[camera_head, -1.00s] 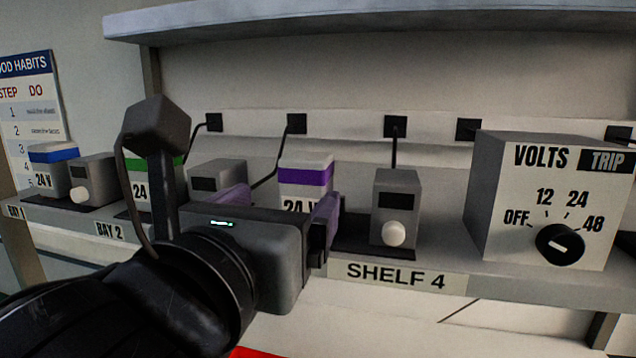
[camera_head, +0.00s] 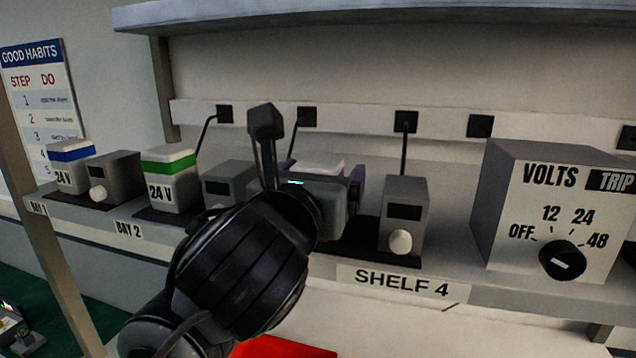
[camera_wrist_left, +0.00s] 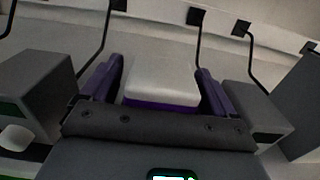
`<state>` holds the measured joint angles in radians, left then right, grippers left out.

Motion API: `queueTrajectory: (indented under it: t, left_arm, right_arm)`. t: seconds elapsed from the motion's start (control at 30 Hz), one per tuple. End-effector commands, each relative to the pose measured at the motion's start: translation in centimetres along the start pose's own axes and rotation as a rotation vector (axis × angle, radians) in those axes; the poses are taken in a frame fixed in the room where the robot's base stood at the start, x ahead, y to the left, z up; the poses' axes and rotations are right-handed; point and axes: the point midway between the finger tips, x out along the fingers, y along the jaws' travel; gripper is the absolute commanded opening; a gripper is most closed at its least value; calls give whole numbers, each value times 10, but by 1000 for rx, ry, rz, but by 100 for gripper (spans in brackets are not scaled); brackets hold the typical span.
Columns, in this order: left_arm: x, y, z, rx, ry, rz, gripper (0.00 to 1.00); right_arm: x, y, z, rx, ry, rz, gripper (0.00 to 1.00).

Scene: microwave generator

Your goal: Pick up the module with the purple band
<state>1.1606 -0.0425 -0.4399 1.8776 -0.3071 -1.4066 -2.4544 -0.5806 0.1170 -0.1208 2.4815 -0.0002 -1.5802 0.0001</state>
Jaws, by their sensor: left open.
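The module with the purple band shows its white top (camera_head: 318,168) in the head view; my left gripper hides most of its front. In the left wrist view its white top and a strip of the purple band (camera_wrist_left: 160,105) show between the purple fingers. My left gripper (camera_head: 322,188) is open, with one finger on each side of the module. It also shows in the left wrist view (camera_wrist_left: 160,88). Small gaps seem to remain between fingers and module; contact cannot be told. My right gripper is not in view.
A grey box with a white knob (camera_head: 402,218) stands right of the module, and another grey box (camera_head: 228,184) stands left. A green-banded module (camera_head: 170,178) and a blue-banded module (camera_head: 70,166) are farther left. A large VOLTS box (camera_head: 550,205) is at right. Cables hang behind.

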Motion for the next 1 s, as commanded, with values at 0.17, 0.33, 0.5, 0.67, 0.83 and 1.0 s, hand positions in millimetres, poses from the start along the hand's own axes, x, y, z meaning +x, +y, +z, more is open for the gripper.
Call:
queueTrajectory:
  t: [0.17,0.33,0.5,0.67,0.83,1.0]
  left_arm:
    - [8,1,0,0,0,1,88]
    - [7,0,-1,0,-1,1,88]
    - [7,0,-1,-1,-1,1,64]
    - [7,0,-1,-1,-1,1,39]
    - [7,0,0,-2,-2,0,24]
    - [7,0,0,-2,-2,0,24]
  right_arm:
    - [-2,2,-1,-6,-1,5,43]
    - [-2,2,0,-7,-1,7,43]
    - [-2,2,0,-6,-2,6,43]
    - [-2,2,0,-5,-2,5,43]
    - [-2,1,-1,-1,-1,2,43]
    - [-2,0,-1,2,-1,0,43]
